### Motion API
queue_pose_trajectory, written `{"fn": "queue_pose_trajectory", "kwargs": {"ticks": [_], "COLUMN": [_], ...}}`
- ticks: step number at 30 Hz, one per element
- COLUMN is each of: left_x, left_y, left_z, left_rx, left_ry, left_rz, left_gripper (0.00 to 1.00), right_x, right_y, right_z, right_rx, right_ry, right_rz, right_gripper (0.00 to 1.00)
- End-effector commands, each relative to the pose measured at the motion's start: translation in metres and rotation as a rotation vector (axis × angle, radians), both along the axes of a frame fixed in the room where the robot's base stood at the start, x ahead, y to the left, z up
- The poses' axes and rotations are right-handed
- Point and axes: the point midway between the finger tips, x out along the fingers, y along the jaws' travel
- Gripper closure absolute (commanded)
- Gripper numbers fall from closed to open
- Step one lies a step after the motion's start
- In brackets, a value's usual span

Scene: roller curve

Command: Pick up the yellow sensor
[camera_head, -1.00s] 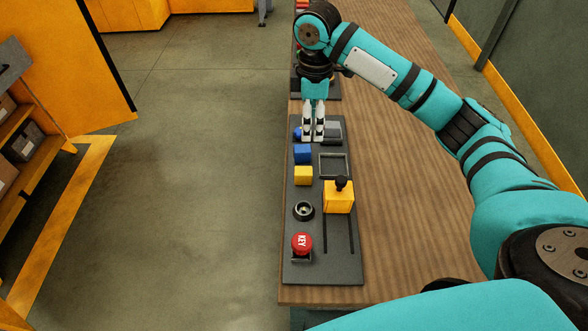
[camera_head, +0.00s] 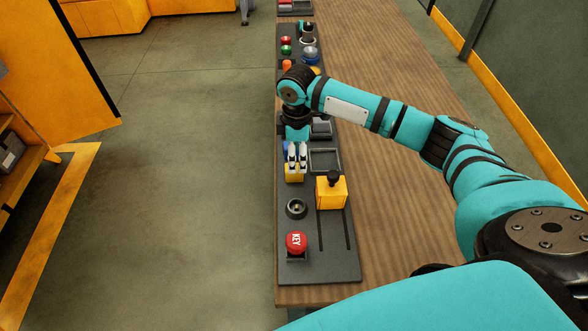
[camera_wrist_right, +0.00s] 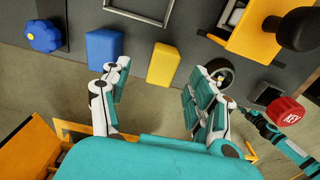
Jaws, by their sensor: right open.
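A small yellow block (camera_head: 293,174), the thing that fits the yellow sensor, sits upright on the dark panel (camera_head: 285,228). My right gripper (camera_head: 296,158) points down just above and behind it, hiding part of its top. In the right wrist view, the yellow block (camera_wrist_right: 163,64) appears between the two open fingers of my right gripper (camera_wrist_right: 160,76), with visible gaps on both sides. Contact does not show.
A blue block (camera_wrist_right: 104,49) stands beside the yellow block. A larger yellow box with a black knob (camera_head: 331,192), a square frame (camera_head: 324,161), a round black socket (camera_head: 296,208) and a red KEY button (camera_head: 296,242) are nearby. The wooden table (camera_head: 393,183) is bare to the right.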

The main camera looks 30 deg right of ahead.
Motion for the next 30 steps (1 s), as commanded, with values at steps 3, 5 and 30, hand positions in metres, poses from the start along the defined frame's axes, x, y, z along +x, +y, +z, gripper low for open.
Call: {"fn": "queue_pose_trajectory", "kwargs": {"ticks": [3,5,30], "left_x": [-0.001,-0.002,-0.008], "left_y": [0.0,0.001,0.001], "left_z": [0.002,0.003,0.02], "left_rx": [0.001,0.001,0.002], "left_ry": [0.003,0.004,0.013], "left_rz": [0.0,0.0,0.0], "left_gripper": [0.6,0.6,0.6], "right_x": [0.0,0.0,-0.002], "right_y": [0.0,0.0,0.007], "right_z": [-0.008,-0.011,-0.062], "right_rx": [-0.001,-0.001,0.0], "right_ry": [0.0,0.0,-0.001], "right_rz": [0.0,0.0,0.001], "right_gripper": [0.38,0.38,0.62]}}
